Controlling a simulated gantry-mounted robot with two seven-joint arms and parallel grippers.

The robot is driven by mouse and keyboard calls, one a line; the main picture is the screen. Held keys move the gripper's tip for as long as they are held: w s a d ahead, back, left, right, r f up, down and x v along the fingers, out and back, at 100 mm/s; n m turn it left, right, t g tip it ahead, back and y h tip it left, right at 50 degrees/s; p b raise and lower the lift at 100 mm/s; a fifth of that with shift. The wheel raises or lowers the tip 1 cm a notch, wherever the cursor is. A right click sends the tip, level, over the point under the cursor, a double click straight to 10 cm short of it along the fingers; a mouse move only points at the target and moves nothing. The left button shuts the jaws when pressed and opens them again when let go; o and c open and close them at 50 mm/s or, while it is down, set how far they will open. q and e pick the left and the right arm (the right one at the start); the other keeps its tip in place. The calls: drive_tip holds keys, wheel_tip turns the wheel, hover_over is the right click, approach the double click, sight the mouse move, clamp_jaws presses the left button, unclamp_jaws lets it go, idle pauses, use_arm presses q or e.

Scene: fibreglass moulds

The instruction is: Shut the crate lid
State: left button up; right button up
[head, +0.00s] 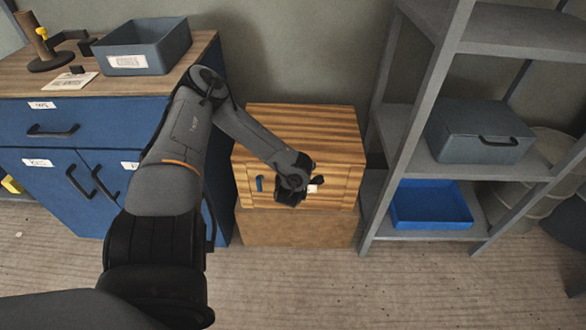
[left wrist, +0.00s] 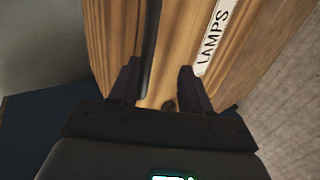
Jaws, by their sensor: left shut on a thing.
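The wooden crate (head: 250,196) has striped grain and sits on a plain brown block behind my left forearm. Its lid (head: 318,124) is the broad striped top. The lid looks level, but I cannot tell whether a gap is left at its front edge. My right gripper is out of view.
A blue cabinet (head: 40,185) with a grey bin (head: 145,62) on top stands left of the crate. A grey shelf rack (head: 410,120) with a grey box (head: 478,130) and a blue tray (head: 430,204) stands close on the right. The floor in front is clear.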

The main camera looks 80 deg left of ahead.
use_arm(q)
drive_tip(key=shift+o, duration=0.3)
drive_tip(key=shift+s+d+f, duration=0.25)
drive_tip(key=shift+d+f, duration=0.05)
drive_tip(key=shift+d, duration=0.05)
drive_tip(key=shift+r, duration=0.1)
drive_tip(key=p+v, duration=1)
drive_tip(key=p, duration=0.5)
drive_tip(key=shift+w+r, duration=0.15)
drive_tip(key=shift+r, duration=0.35)
